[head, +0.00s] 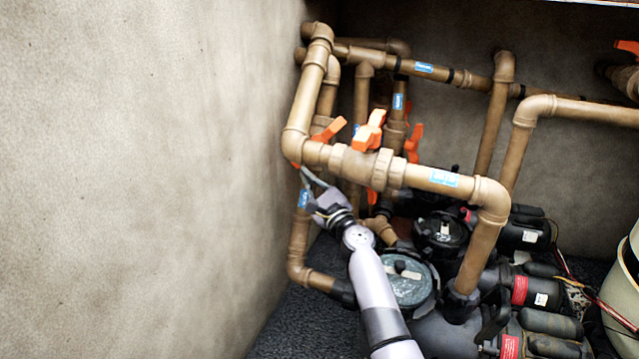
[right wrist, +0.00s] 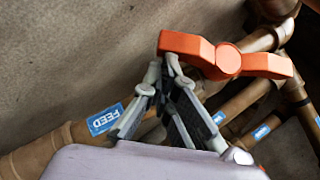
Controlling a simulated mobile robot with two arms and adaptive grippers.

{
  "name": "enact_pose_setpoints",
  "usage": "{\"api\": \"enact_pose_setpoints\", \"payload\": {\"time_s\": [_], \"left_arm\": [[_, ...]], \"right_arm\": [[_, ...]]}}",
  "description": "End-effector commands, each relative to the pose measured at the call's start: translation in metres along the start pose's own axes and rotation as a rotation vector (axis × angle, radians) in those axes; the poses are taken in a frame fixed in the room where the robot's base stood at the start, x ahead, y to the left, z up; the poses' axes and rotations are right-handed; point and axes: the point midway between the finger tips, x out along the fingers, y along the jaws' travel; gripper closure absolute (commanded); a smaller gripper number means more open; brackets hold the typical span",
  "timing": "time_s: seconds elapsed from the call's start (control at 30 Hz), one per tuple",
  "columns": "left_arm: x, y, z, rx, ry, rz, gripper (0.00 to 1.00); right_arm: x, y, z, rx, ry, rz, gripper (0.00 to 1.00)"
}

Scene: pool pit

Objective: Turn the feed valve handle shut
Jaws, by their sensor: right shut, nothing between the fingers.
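The feed valve handle (right wrist: 228,58) is an orange two-winged bar with a round hub, seen close in the right wrist view. A brown pipe with a blue FEED label (right wrist: 105,120) runs below it. My right gripper (right wrist: 170,70) is shut and empty, its fingertips at the underside of the handle's left wing; whether they touch cannot be told. In the head view the right gripper (head: 304,172) reaches up beside the left pipes, near a small orange bit (head: 295,165). Most of that handle seems hidden behind the front pipe. My left gripper is not in view.
Other orange handles (head: 369,131) sit on nearby pipes. The front horizontal pipe (head: 425,178) crosses just right of my right gripper. Black pumps (head: 441,232) crowd the floor below. The bare wall (head: 150,180) leaves free room to the left.

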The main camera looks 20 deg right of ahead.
Motion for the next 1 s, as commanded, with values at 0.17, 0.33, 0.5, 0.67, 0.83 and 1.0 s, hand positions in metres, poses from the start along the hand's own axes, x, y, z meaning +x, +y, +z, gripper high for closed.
{"api": "enact_pose_setpoints", "payload": {"time_s": [0.17,0.33,0.5,0.67,0.83,1.0], "left_arm": [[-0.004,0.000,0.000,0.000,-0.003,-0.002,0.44],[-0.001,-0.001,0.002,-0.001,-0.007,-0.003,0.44],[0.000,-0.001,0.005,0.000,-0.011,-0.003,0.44],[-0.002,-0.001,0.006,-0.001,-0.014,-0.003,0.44],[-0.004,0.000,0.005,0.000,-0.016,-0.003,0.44],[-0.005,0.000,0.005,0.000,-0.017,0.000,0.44]], "right_arm": [[0.011,0.006,0.011,-0.007,-0.004,0.004,1.00],[0.020,0.011,0.022,-0.006,-0.004,0.005,1.00],[0.030,0.013,0.031,-0.007,-0.003,0.005,1.00],[0.037,0.012,0.040,-0.008,-0.003,0.004,1.00],[0.043,0.011,0.046,0.062,-0.002,-0.061,1.00],[0.047,0.006,0.051,0.088,-0.002,-0.095,1.00]]}}
